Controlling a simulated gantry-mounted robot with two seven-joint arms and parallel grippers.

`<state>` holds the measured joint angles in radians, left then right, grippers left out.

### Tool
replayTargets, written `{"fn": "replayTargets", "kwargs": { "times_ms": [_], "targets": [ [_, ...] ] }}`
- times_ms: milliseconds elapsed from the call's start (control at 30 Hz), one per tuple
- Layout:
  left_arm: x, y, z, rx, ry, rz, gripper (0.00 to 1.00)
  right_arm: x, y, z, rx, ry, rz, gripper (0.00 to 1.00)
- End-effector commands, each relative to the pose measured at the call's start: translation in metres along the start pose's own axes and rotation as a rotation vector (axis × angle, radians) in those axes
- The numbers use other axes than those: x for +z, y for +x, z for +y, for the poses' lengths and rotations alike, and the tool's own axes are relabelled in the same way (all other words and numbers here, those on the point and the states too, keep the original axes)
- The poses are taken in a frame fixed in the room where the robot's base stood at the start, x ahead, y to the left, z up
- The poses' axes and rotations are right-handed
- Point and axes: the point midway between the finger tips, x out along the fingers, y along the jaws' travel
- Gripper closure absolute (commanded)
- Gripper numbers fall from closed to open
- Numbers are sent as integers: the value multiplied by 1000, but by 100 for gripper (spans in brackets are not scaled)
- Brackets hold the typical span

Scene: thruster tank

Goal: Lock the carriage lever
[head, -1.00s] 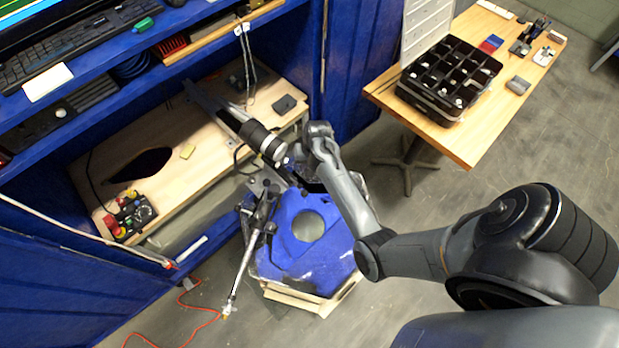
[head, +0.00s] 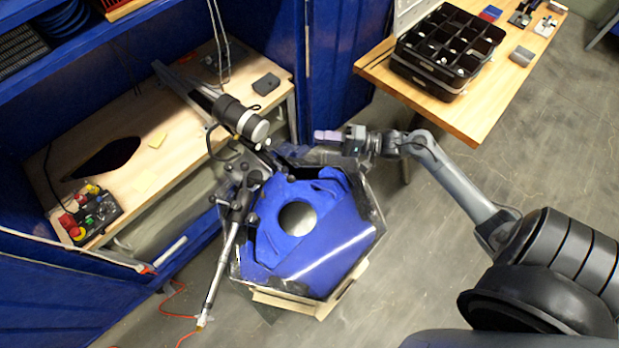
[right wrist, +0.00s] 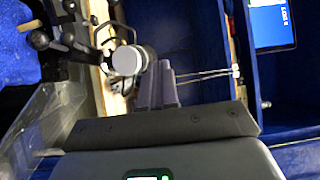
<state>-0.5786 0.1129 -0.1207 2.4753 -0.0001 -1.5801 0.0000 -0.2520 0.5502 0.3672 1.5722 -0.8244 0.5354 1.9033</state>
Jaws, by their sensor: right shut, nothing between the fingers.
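The carriage mechanism (head: 240,188), with black knobs and clamps, sits at the left rim of the tank; I cannot tell which part is the carriage lever. A black and silver cylinder (head: 238,118) stands out above it. My right gripper (head: 320,135) is shut and empty. It is right of the cylinder, above the tank's back edge, pointing left and apart from the mechanism. In the right wrist view its closed fingers (right wrist: 157,85) show beside the cylinder's pale end (right wrist: 127,60), with black knobs (right wrist: 40,40) to the left. My left gripper is not in view.
The hexagonal tank (head: 345,240) has a blue interior with a round opening. A rod (head: 220,275) leans down its left side. A control box (head: 88,212) sits on the wooden bench (head: 150,185). A wooden table with a black sorting tray (head: 400,65) stands at the upper right.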

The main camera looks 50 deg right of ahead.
Motion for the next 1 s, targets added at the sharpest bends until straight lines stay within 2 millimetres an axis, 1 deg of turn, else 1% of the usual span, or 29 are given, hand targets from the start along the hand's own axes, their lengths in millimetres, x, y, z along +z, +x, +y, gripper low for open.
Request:
{"fn": "replayTargets", "kwargs": {
  "times_ms": [33,100,200,233,300,400,467,567,667,1000],
  "targets": [
    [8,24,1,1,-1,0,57,8,-15,38,63,0,-34,100],
    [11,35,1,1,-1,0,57,15,-32,64,126,0,-58,100],
    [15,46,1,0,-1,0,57,20,-50,89,186,1,-76,100],
    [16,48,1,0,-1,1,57,21,-54,94,199,3,-79,100],
    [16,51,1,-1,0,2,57,23,-60,104,218,6,-82,100],
    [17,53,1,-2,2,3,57,26,-62,111,229,13,-83,100],
    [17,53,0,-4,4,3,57,27,-59,113,229,14,-82,100],
    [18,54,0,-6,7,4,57,28,-48,114,228,14,-82,100],
    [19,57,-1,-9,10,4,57,29,-33,118,226,15,-82,100],
    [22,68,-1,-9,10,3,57,34,28,132,225,13,-81,100]
  ]
}}
